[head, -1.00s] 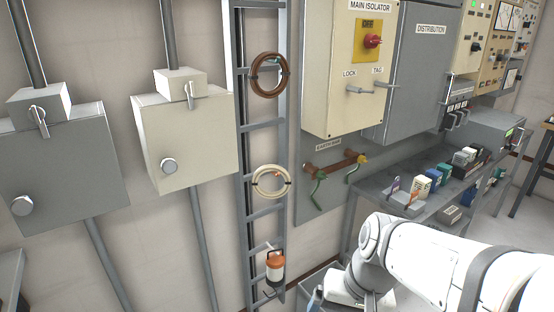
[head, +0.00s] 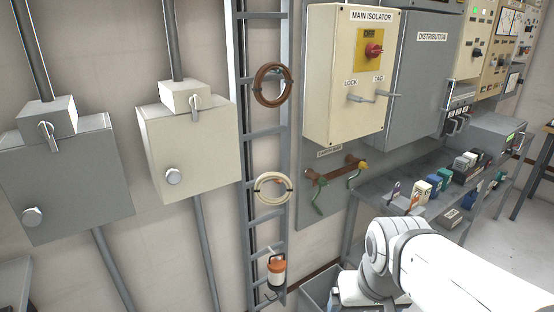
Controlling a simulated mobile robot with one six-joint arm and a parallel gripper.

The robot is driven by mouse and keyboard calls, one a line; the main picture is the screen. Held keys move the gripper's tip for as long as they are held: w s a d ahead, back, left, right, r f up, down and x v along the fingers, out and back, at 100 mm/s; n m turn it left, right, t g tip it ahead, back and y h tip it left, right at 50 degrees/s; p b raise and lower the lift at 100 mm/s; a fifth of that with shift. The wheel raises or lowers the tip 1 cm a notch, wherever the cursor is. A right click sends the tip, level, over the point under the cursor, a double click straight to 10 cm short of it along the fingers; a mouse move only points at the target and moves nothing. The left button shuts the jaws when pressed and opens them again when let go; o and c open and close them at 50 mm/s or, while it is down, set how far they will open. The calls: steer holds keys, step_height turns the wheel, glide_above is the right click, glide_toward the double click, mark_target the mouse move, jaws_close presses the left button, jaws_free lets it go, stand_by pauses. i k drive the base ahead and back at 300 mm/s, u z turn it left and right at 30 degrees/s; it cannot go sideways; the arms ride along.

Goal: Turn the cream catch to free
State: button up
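The cream catch (head: 194,108) is a small pale lever on the front of the small cream housing (head: 181,95). This housing sits on top of the cream box (head: 196,158) on the wall, left of centre. The lever hangs roughly straight down from its pivot. The cream box has a round knob (head: 173,177) on its front and looks closed. My gripper is out of view. Only my white arm links show at the lower right, well away from the catch.
A similar grey box (head: 68,195) with its own catch (head: 47,137) hangs to the left. A cable ladder (head: 249,190) with coils and an orange-white lantern (head: 277,270) stands right of the cream box. Further right are the main isolator (head: 340,120) and a shelf (head: 385,180).

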mark_target(195, 102)
steer(key=z, duration=1.25)
steer(key=k, duration=1.9)
steer(key=u, duration=1.15)
steer(key=i, duration=1)
